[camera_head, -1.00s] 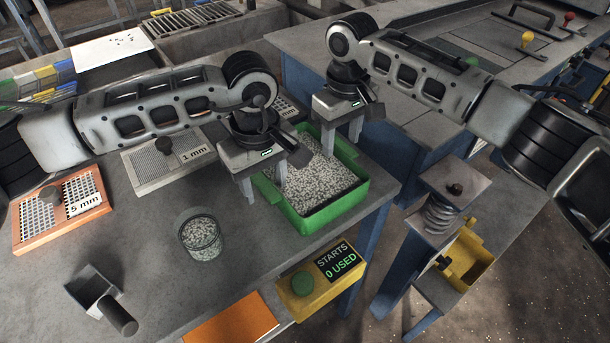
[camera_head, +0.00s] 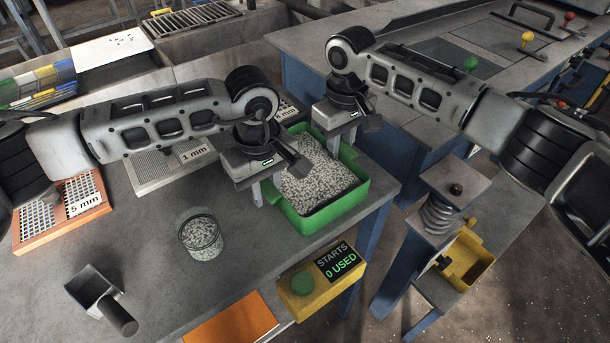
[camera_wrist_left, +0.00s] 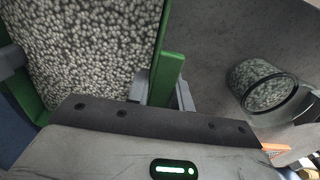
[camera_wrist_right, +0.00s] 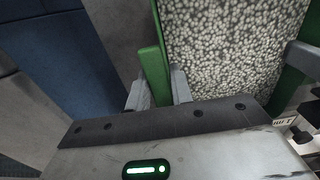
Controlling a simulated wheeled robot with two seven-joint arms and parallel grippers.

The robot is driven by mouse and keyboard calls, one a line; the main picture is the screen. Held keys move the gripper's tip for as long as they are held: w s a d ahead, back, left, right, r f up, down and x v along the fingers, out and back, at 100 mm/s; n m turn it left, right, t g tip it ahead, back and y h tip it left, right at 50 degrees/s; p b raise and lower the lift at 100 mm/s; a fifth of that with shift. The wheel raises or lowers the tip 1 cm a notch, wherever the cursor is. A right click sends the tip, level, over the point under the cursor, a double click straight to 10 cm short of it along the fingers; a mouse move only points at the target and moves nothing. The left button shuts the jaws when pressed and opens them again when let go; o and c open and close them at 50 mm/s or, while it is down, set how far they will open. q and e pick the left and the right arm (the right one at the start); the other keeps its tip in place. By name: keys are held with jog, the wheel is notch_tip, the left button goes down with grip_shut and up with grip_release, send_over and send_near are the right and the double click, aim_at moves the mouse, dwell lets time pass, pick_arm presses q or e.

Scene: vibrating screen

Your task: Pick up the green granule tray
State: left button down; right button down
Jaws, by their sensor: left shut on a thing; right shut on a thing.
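The green granule tray (camera_head: 325,218) sits at the right edge of the grey table, filled with speckled grey-white granules. My left gripper (camera_head: 266,188) is shut on the tray's left wall; the left wrist view shows its fingers either side of the green wall (camera_wrist_left: 171,75). My right gripper (camera_head: 344,140) is shut on the opposite, right-hand wall; the right wrist view shows its fingers either side of that wall (camera_wrist_right: 152,72). The tray looks level. I cannot tell whether its bottom touches the table.
A glass jar of granules (camera_head: 200,236), a scoop (camera_head: 100,298), an orange 5 mm screen (camera_head: 62,215) and a 1 mm screen (camera_head: 165,168) are on the table. A yellow box with a green button (camera_head: 303,285) is at its front edge. A spring post (camera_head: 440,210) stands at right.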

pick_arm(q)
jog(key=shift+r, duration=0.15)
pick_arm(e)
jog(key=shift+r, duration=0.15)
